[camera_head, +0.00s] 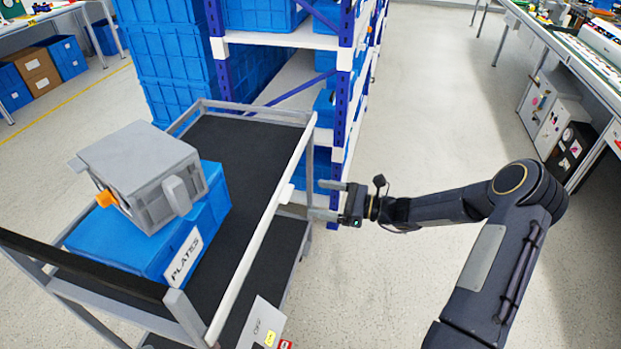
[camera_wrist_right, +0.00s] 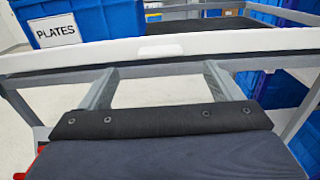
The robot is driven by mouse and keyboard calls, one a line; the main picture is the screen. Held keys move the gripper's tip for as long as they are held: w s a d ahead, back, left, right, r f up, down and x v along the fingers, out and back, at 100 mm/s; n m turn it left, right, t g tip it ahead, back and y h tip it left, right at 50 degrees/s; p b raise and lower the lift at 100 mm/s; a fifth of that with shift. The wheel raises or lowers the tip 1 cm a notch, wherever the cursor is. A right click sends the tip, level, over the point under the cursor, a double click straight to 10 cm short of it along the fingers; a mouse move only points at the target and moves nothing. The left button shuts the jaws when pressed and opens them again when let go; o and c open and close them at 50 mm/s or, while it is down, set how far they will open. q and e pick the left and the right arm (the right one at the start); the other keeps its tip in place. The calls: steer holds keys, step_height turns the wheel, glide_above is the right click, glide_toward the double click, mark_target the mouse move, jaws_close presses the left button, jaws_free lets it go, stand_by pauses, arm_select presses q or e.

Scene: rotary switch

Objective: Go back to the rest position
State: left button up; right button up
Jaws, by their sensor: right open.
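A grey switch box (camera_head: 145,170) with an orange knob (camera_head: 107,198) on its left side sits tilted on a blue crate (camera_head: 130,250) labelled PLATES. The crate stands on the black top shelf of a grey cart (camera_head: 245,150); it also shows in the right wrist view (camera_wrist_right: 90,22). My right gripper (camera_head: 322,200) is open and empty, just outside the cart's right rail. In the right wrist view its two fingers (camera_wrist_right: 162,75) point toward the pale rail (camera_wrist_right: 200,43); I cannot tell whether they touch it. My left gripper is not in view.
Shelving (camera_head: 345,90) with blue bins stands behind the cart. A grey panel marked OFF (camera_head: 262,325) shows at the bottom edge. Workbenches stand at the far left and along the right (camera_head: 560,50). The floor (camera_head: 430,110) between the shelving and right bench is clear.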

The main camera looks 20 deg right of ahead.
steer(key=s+a+r+n+g+h+p, duration=0.1)
steer(key=s+a+r+n+g+h, duration=0.15)
steer(key=s+r+n, duration=0.35)
steer(key=s+a+r+n+g+h+p, duration=0.1)
steer(key=s+a+r+n+g, duration=0.35)
steer(key=s+n, duration=0.2)
steer(key=s+d+r+n+t+h, duration=0.1)
steer(key=s+n+h, duration=0.3)
steer(key=s, duration=0.5)
steer(key=s+d+r+n+t+h+p, duration=0.1)
steer(key=s+d+r+n+h, duration=0.1)
steer(key=s+n, duration=0.4)
steer(key=shift+s+d+r+n+t+h+p, duration=0.35)
steer(key=shift+s+h, duration=0.5)
steer(key=shift+s, duration=0.95)
